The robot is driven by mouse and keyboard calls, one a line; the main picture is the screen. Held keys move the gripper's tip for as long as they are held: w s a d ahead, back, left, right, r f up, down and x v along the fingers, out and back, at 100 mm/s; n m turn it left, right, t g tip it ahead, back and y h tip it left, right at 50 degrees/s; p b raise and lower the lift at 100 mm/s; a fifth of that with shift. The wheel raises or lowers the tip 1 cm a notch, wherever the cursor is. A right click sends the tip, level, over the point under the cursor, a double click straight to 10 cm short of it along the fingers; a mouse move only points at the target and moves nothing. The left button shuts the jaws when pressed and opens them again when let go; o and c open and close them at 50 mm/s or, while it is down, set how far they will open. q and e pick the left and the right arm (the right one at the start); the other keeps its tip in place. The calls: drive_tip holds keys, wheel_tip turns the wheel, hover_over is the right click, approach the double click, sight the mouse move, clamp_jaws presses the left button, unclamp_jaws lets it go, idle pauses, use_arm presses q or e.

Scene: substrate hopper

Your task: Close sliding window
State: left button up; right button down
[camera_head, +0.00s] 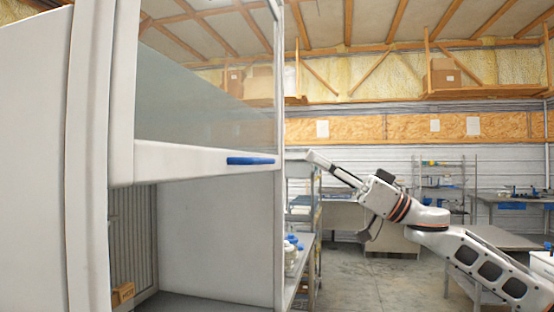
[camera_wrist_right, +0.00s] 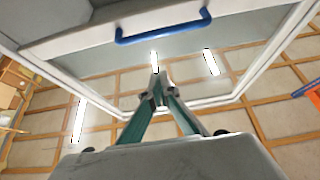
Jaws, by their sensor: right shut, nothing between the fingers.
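The sliding window (camera_head: 215,110) is a clear glass pane in a white cabinet, with a white bottom rail (camera_head: 180,158). A blue handle (camera_head: 251,160) sits at the right end of that rail. The window is raised, with an open gap below the rail. My right gripper (camera_head: 312,156) is to the right of the handle, at about its height in the picture, and apart from it. In the wrist view, the gripper (camera_wrist_right: 158,84) is shut and empty, its fingertips below the blue handle (camera_wrist_right: 163,28) in the picture. My left gripper is out of view.
The cabinet's inner wall (camera_head: 215,225) shows through the open gap. A shelf rack (camera_head: 305,230) with bottles stands behind the cabinet's right edge. Worktables (camera_head: 490,235) stand at the right, with bare floor (camera_head: 385,285) between.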

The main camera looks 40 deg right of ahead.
drive_tip(key=p+x, duration=0.9)
drive_tip(key=x, duration=0.1)
wheel_tip(320, 180, down, 4)
drive_tip(key=shift+w+a+f+b, duration=0.1)
drive_tip(key=shift+w+b, duration=0.1)
drive_tip(key=shift+b, duration=0.65)
drive_tip(key=shift+f, duration=0.1)
idle(0.3)
